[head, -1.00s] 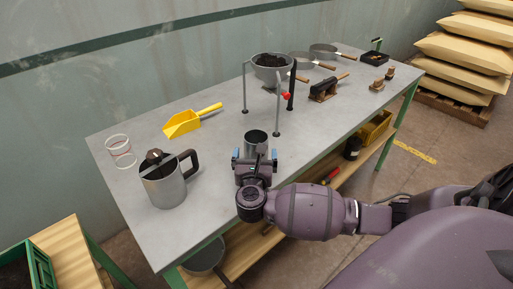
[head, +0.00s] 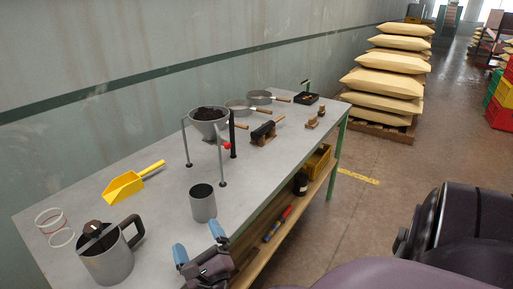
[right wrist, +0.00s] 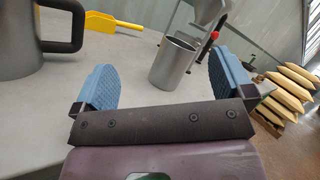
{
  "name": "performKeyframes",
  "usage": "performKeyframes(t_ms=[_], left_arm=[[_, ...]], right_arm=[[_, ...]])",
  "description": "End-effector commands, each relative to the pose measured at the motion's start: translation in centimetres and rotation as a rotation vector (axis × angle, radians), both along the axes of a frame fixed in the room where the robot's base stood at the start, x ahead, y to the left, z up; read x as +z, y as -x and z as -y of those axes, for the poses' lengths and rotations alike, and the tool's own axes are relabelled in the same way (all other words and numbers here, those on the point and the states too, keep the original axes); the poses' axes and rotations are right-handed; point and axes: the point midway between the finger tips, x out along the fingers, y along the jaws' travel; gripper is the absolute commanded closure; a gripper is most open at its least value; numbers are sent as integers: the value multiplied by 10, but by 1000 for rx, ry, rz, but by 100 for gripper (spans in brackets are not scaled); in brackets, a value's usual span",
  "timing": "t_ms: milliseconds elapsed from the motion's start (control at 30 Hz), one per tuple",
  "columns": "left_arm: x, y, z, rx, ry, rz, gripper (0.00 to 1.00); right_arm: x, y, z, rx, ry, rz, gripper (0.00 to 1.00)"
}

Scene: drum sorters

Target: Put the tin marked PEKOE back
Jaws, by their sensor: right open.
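No marking that reads PEKOE is legible in either view. A small open grey metal tin (head: 203,205) stands upright on the grey table (head: 165,215); I cannot tell if it is the PEKOE one. My right gripper (head: 199,241) is open and empty, short of this tin on its near side. In the right wrist view the tin (right wrist: 173,66) stands beyond the two blue fingers (right wrist: 163,82), apart from them. My left gripper is not in view.
A large handled metal jug (head: 108,262) stands at the near left, with wire rings (head: 55,228) and a yellow scoop (head: 125,187) behind. A funnel of dark matter (head: 209,127) stands on legs beyond the tin. Pans (head: 240,106) and small tools lie farther back.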

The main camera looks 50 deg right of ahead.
Motion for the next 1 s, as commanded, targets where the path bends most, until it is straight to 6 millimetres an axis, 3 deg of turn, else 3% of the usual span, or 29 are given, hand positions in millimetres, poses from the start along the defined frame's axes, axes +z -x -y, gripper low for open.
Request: performKeyframes(t_ms=[267,500,667,800,1000], left_arm=[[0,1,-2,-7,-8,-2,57],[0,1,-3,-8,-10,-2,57],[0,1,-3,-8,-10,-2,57],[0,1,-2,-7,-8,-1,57],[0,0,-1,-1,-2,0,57]], right_arm=[[-14,39,-39,93,778,-133,1],[-64,76,-55,166,1462,-324,1],[-114,111,-45,265,1948,-507,1],[-152,145,-24,389,2300,-664,1],[-177,176,0,528,2563,-795,1]])
